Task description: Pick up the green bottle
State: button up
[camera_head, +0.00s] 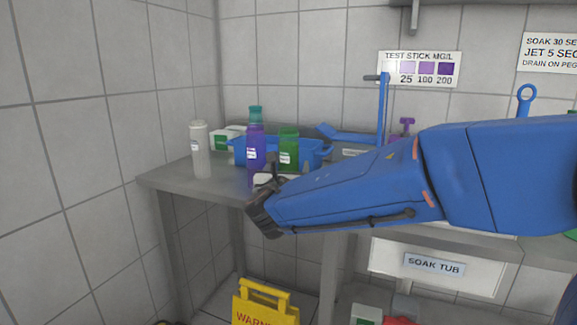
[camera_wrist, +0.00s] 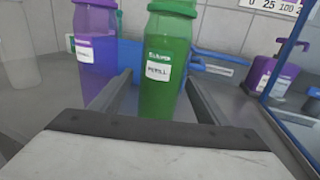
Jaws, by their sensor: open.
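The green bottle (camera_head: 289,149) stands upright on the grey metal counter, in front of a blue tub. In the wrist view the green bottle (camera_wrist: 165,65), with a white label, stands between and beyond the two dark fingers of my gripper (camera_wrist: 158,90). The fingers are open, one on each side of the bottle's lower part as seen. I cannot tell how far they reach along it. In the head view my gripper (camera_head: 266,200) is at the counter's front edge, in front of the bottles, and its fingers are mostly hidden.
A purple bottle (camera_head: 256,148) stands close to the left of the green one. A white bottle (camera_head: 200,150) stands further left, and a teal-topped bottle (camera_head: 256,113) behind. The blue tub (camera_head: 318,150) is behind. A purple jug (camera_wrist: 275,75) is at right. A yellow warning sign (camera_head: 265,303) stands below.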

jog(key=shift+w, duration=0.1)
jog(key=shift+c, duration=0.6)
jog(key=c, duration=1)
